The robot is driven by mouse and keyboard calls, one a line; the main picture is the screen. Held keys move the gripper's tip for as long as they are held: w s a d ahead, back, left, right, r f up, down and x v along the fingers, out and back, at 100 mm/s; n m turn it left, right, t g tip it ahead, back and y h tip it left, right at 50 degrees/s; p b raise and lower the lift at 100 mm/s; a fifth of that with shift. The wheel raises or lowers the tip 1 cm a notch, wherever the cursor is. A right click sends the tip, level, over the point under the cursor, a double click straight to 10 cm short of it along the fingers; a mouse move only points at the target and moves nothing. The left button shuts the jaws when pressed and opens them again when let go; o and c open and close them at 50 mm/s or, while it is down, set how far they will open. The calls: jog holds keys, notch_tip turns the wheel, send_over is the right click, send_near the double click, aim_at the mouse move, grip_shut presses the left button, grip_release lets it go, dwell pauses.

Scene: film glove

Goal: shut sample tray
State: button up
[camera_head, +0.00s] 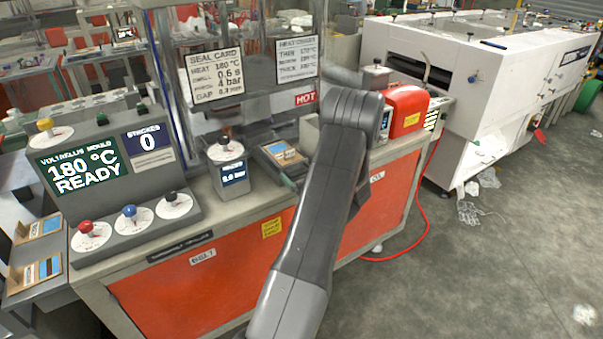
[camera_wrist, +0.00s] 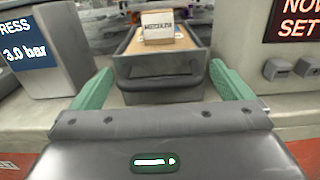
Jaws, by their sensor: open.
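The sample tray is a grey drawer-like tray (camera_wrist: 127,72) with a tan floor, pulled out toward me in the wrist view. A small white labelled block (camera_wrist: 158,27) stands in it toward the back. A dark handle bar crosses its front. My gripper (camera_wrist: 160,74) is open, its two green fingers spread on either side of the tray's front end. I see nothing between the fingers but the tray front; contact cannot be told.
A grey pressure unit (camera_head: 228,178) stands left of the tray. A red box (camera_head: 405,112) with a display stands to the right. A control panel (camera_head: 95,165) with knobs fills the bench's left end. A press with a HOT sign is behind.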

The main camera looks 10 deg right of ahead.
aim_at(289, 160)
jog(key=c, duration=1.2)
jog(key=b+x, duration=0.4)
jog(key=x, duration=0.3)
jog(key=shift+w+a+f+b, duration=0.15)
jog(key=shift+w+b, duration=0.15)
jog(key=shift+b, duration=0.05)
jog(key=shift+c, duration=0.2)
jog(key=shift+w, duration=0.15)
jog(key=o, duration=1.2)
jog(key=shift+o, duration=0.2)
